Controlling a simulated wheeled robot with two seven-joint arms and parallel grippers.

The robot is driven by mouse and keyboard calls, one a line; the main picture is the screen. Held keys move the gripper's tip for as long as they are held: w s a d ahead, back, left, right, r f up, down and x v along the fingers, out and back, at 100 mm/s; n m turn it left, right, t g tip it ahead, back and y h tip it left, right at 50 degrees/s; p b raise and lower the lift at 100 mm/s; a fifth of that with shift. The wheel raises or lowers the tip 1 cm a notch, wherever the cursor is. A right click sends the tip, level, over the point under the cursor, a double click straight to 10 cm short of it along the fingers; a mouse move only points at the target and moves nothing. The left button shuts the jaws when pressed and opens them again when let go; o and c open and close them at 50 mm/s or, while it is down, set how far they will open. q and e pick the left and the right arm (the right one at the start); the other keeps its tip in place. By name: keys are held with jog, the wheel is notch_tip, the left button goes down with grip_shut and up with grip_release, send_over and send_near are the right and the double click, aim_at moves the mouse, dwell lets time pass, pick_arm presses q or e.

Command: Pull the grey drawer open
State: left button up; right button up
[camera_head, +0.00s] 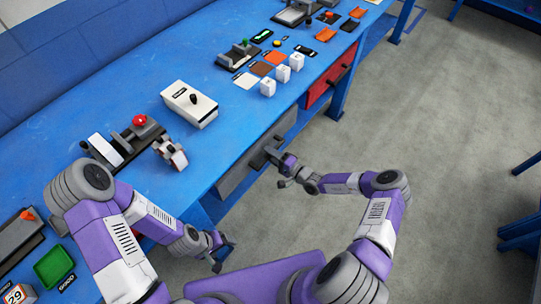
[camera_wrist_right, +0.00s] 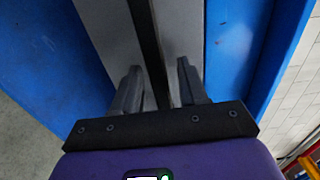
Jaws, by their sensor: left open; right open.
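The grey drawer (camera_head: 233,178) is set under the front edge of the blue bench and looks closed. Its dark handle (camera_head: 271,148) is on the front face. My right gripper (camera_head: 276,160) is at that handle. In the right wrist view the handle (camera_wrist_right: 147,35) runs as a dark bar between the two spread fingers of the gripper (camera_wrist_right: 159,70), with the grey drawer front (camera_wrist_right: 103,28) behind. The fingers are open, with gaps to the bar; contact cannot be told. My left gripper (camera_head: 222,256) is open, low in front of the bench, away from the drawer.
A red drawer (camera_head: 318,93) with a dark handle is further along the blue bench (camera_head: 225,140). The floor in front is free.

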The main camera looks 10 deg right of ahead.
grip_shut()
dwell(0.4)
jog(key=p+v, duration=0.6)
jog(key=v, duration=1.8)
jog(key=shift+d, duration=0.1)
grip_release()
